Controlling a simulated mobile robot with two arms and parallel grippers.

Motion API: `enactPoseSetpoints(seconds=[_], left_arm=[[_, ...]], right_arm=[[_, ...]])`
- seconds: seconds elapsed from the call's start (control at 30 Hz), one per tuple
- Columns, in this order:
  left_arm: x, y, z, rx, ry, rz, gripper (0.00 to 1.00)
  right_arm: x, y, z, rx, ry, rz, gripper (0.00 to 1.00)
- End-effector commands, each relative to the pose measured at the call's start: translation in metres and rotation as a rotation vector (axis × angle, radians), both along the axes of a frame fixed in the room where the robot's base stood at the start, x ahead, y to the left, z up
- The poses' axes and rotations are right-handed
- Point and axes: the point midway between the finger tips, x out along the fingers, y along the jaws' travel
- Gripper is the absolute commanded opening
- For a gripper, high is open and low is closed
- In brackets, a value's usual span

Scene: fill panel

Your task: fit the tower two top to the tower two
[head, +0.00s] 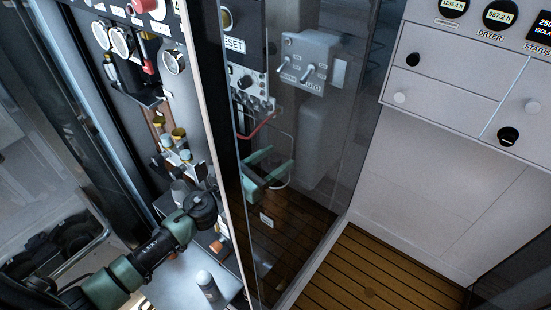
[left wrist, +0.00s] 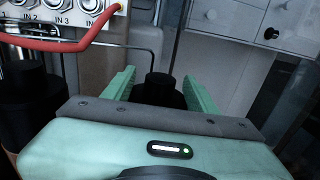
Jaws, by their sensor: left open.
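My left gripper (head: 280,165) is green and shows behind the clear panel in the head view, below the red hose. In the left wrist view the left gripper (left wrist: 160,85) is open, its two green fingers spread apart. A black round-topped piece (left wrist: 163,92) stands between the fingers, with space visible on both sides. I cannot tell whether this is the tower two top or part of tower two. The gripper body hides its lower part. Dark cylinders (left wrist: 28,95) stand at the left of the left wrist view. My right gripper is not in view.
The red hose (left wrist: 60,44) runs from a panel of IN ports (left wrist: 75,10) close to the gripper's left. A clear panel (head: 310,190) stands beside my arm. A small capped cylinder (head: 207,285) stands on the grey bench. Wooden floor (head: 365,275) is clear at right.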

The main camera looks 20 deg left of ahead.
Motion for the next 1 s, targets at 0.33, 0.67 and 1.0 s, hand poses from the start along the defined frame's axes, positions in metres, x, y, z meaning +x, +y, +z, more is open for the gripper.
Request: enactPoseSetpoints(seconds=[0.33, 0.67, 1.0], left_arm=[[-0.046, 0.025, -0.003, 0.002, 0.0, -0.001, 0.58], [-0.066, 0.037, 0.001, -0.001, -0.003, 0.0, 0.58], [-0.066, 0.037, 0.002, -0.001, -0.003, 0.0, 0.58]], right_arm=[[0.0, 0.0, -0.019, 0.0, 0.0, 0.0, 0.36], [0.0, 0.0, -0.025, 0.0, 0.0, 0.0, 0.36], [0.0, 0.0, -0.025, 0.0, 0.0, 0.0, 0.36]])
